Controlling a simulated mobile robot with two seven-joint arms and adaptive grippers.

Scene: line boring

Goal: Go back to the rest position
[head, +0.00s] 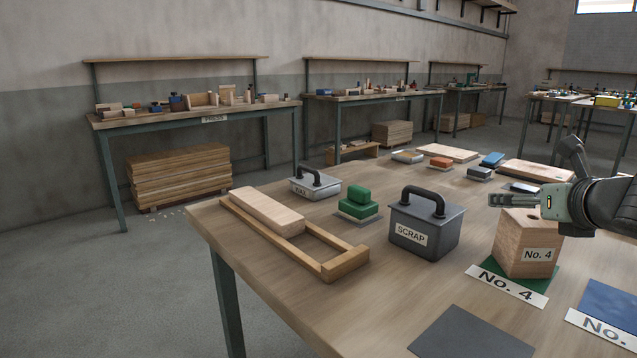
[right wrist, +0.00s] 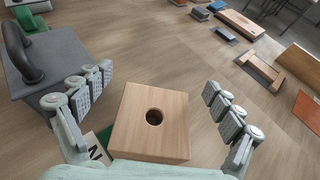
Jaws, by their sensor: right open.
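My right gripper (head: 515,200) comes in from the right in the head view, just above a wooden block (head: 511,246) labelled No. 4. The block stands on a green mat (head: 490,268) with a No. 4 card. In the right wrist view the gripper (right wrist: 157,80) is open with nothing held between its fingers. The block (right wrist: 132,125) shows below and between them, with a round hole in its top. My left gripper is not in view.
A grey SCRAP bin (head: 440,236) with a dark handle stands left of the block. Further left are green blocks (head: 358,204), a WAX box (head: 313,187) and a wooden frame (head: 340,266). A blue mat (head: 612,302) lies at right. The bench front holds a bare dark mat (head: 472,335).

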